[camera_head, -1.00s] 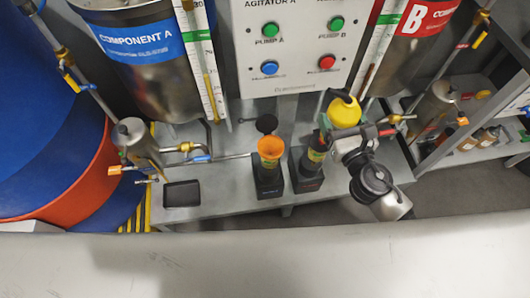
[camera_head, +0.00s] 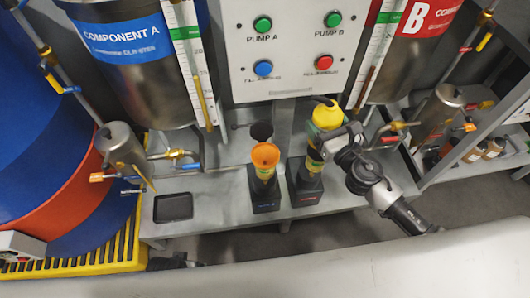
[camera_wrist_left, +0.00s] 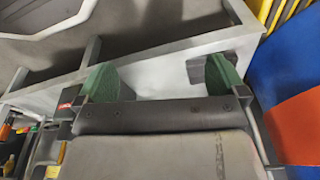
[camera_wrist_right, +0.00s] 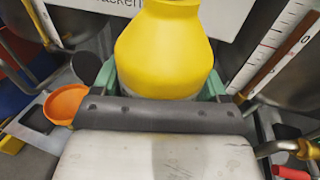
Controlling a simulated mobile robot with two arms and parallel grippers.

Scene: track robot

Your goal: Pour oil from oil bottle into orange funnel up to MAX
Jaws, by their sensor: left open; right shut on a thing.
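The yellow oil bottle (camera_head: 327,117), with a dark curved spout, is above the right of two black stands in the head view. My right gripper (camera_head: 326,141) is shut on it; in the right wrist view the bottle (camera_wrist_right: 165,48) fills the space between the green fingers. The orange funnel (camera_head: 265,154) sits on the left black stand, left of the bottle and apart from it. It also shows at the left of the right wrist view (camera_wrist_right: 65,104). My left gripper (camera_wrist_left: 163,82) is open and empty, near a grey frame. The oil level and MAX mark cannot be made out.
A grey bench (camera_head: 223,199) carries both stands and a black tray (camera_head: 173,207). A control panel (camera_head: 292,45) and metal tanks stand behind. Valves and pipes (camera_head: 175,155) are at left, a shelf with bottles (camera_head: 490,146) at right.

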